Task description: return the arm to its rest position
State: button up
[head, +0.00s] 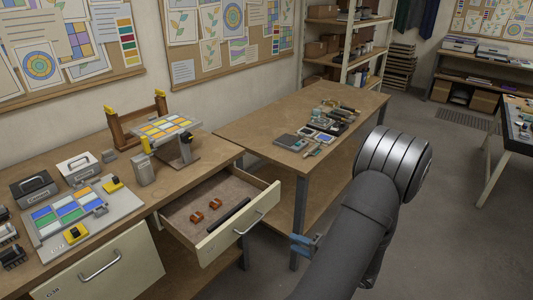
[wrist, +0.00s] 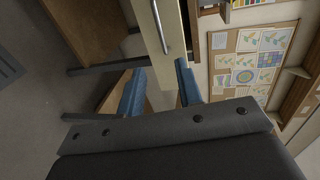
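My arm reaches in from the lower right of the head view. My gripper (head: 304,243) has blue fingers and hangs in front of the benches, to the right of the open drawer (head: 174,221). In the wrist view my gripper (wrist: 160,88) shows its two blue fingers apart with nothing between them. The drawer's pale front and handle (wrist: 160,28) appear beyond the fingers, and no contact shows. The drawer holds two small orange-brown pieces (head: 206,210) and a dark bar (head: 228,216).
The left bench (head: 120,238) carries a tray of coloured tiles (head: 45,232), metal boxes and a raised tile panel (head: 165,126). A second bench (head: 255,128) holds tools at the back. Grey floor (head: 440,230) lies open at right.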

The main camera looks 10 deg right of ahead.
aim_at(253, 224)
jog(key=x, duration=1.7)
jog(key=shift+w+a, duration=0.2)
jog(key=shift+s+d, duration=0.1)
jog(key=v, duration=1.7)
jog(key=shift+x, duration=9.25)
jog(key=shift+r, duration=0.15)
